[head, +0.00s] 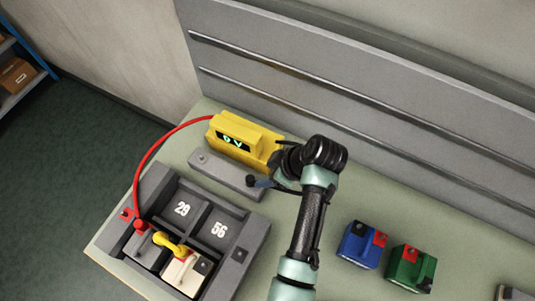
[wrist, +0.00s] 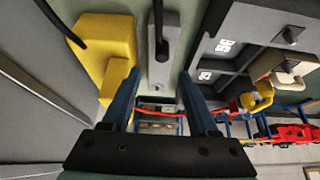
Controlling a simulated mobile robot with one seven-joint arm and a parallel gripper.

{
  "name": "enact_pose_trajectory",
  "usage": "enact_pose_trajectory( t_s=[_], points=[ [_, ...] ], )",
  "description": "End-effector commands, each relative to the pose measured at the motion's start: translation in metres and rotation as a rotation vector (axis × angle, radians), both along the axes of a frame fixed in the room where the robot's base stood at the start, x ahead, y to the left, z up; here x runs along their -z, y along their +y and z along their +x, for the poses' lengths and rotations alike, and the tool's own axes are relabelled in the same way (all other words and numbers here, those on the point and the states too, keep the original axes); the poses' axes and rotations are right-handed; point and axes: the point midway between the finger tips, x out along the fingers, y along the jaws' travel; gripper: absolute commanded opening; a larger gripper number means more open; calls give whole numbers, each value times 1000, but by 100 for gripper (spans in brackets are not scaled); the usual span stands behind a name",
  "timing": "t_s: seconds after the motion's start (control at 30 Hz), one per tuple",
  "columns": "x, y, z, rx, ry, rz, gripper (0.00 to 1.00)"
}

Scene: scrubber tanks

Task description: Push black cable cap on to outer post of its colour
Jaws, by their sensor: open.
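The black cable cap (wrist: 162,47) lies on the grey bar, its black cable running from it; in the wrist view it is beyond and between my fingertips. My gripper (wrist: 159,85) is open, with nothing between its fingers. In the head view my gripper (head: 264,182) is above the right end of the bar, and the cap is hard to tell from it. The white battery (head: 184,274) has a dark post (head: 203,267) at its outer right side. The red cable cap (head: 139,225) is at the left outer post of the grey battery.
The yellow charger (head: 235,136) stands behind the grey bar (head: 215,171). A yellow link (head: 170,243) joins the two batteries in the dark tray (head: 258,232), which has a black mark (head: 239,255). Blue (head: 358,246) and green (head: 408,268) batteries stand right.

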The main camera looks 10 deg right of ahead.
Motion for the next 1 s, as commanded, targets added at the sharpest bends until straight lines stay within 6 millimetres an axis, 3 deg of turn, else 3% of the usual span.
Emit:
enact_pose_trajectory(
  t_s=[0.6,0.93,1.0],
  points=[
    [75,31,23,0,-1,0,60],
    [77,34,25,0,-1,-1,60],
    [77,34,25,0,-1,-1,49]
  ],
)
